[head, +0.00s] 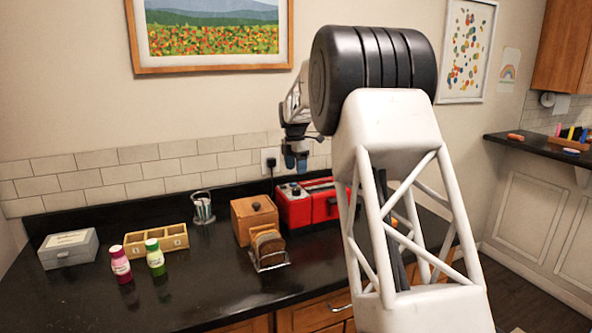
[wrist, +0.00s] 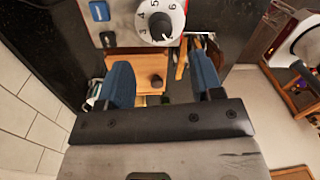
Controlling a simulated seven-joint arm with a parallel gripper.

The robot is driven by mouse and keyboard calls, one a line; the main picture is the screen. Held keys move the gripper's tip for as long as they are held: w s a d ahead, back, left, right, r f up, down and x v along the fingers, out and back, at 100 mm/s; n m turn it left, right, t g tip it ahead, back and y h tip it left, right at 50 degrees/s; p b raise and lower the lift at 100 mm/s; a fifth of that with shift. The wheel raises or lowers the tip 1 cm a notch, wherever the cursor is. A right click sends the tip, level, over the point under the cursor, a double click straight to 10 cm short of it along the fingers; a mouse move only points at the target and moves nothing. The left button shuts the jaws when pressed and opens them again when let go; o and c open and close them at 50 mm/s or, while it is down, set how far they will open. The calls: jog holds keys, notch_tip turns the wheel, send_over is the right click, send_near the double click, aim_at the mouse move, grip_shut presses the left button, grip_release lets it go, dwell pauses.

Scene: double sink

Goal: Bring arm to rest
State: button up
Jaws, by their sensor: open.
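My gripper (head: 294,162) hangs in the air above the back of the black counter (head: 150,300), pointing down, over the red toaster (head: 318,203). In the wrist view its two blue fingers stand apart with nothing between them, so my gripper (wrist: 160,72) is open and empty. My white lattice arm fills the right middle of the head view and hides part of the toaster and counter.
A wooden box (head: 254,217), a rack of brown slices (head: 268,248), a glass of utensils (head: 203,208), a divided wooden tray (head: 156,240), pink (head: 120,264) and green (head: 155,257) bottles and a grey box (head: 68,249) stand on the counter. The front left counter is clear.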

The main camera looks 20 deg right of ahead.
dwell(0.4)
jog(key=s+a+r+m+t, duration=0.1)
jog(key=s+a+r+m, duration=0.15)
jog(key=s+a, duration=0.45)
jog(key=s+a+r+m, duration=0.2)
jog(key=s+a+m, duration=0.15)
jog(key=s, duration=0.85)
jog(key=s+a+r+m+t, duration=0.15)
jog(key=s+a+m, duration=0.3)
jog(key=s, duration=0.45)
jog(key=s+a+f+m, duration=0.2)
jog(key=s+f+m, duration=0.1)
jog(key=s, duration=0.7)
jog(key=s+a+f+m, duration=0.3)
jog(key=s, duration=0.7)
jog(key=s+a+f+m, duration=0.3)
jog(key=s+m, duration=0.1)
jog(key=s, duration=0.7)
jog(key=shift+f+t, duration=0.35)
jog(key=shift+t, duration=0.1)
